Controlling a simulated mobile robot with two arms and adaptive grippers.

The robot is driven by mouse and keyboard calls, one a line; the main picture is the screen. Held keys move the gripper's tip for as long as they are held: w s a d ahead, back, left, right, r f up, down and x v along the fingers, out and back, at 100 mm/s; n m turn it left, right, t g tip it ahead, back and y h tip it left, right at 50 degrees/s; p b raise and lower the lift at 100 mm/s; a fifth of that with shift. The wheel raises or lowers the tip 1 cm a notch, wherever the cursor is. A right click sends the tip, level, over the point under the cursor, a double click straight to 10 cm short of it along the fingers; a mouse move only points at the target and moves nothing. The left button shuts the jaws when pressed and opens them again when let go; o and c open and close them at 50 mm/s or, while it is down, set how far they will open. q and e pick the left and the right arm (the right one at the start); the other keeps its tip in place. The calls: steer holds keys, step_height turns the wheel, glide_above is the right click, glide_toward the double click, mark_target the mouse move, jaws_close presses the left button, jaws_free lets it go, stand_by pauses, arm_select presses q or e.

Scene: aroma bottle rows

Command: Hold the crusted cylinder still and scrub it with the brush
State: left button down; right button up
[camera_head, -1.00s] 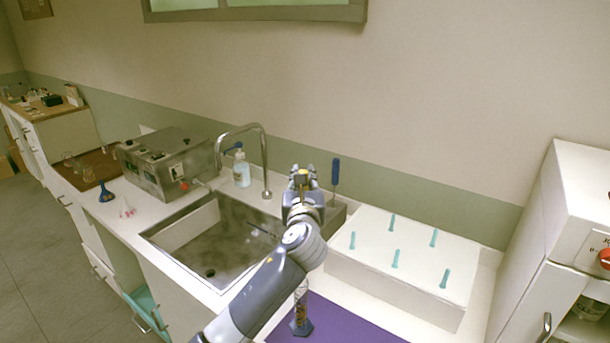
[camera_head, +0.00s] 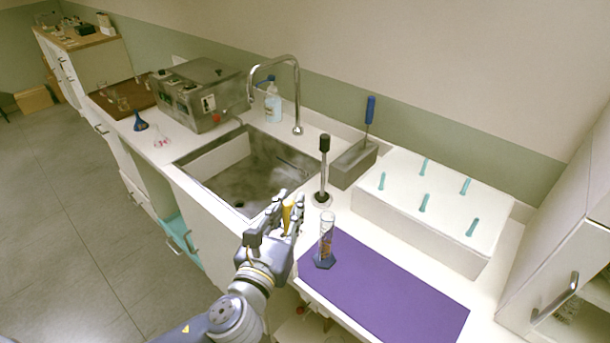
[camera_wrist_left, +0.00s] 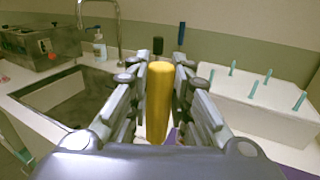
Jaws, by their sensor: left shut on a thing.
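The clear cylinder (camera_head: 326,238) with brownish crust and a dark blue foot stands upright at the left corner of the purple mat (camera_head: 385,295). My left gripper (camera_head: 283,215) is shut on a yellow rod-like thing, just left of the cylinder and apart from it. The yellow thing (camera_wrist_left: 158,102) stands upright between the fingers in the left wrist view; whether it is the brush's handle I cannot tell. A blue-handled tool (camera_head: 370,110) stands in a grey holder (camera_head: 353,165). My right gripper is out of view.
A black-topped rod (camera_head: 324,165) stands on a round base behind the cylinder. The sink (camera_head: 195,165) with its faucet (camera_head: 297,95) lies to the left. A white block with teal pegs (camera_head: 400,215) stands at the right. Most of the mat is clear.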

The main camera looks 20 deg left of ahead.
arm_select(q)
steer(key=shift+h, duration=0.3)
steer(key=s, duration=0.1)
steer(key=s+f, duration=0.1)
steer(key=s, duration=0.1)
steer(key=shift+s+a+f, duration=0.15)
steer(key=shift+s+f, duration=0.1)
steer(key=shift+s, duration=0.15)
steer(key=shift+w+r, duration=0.1)
steer(key=shift+w, duration=0.05)
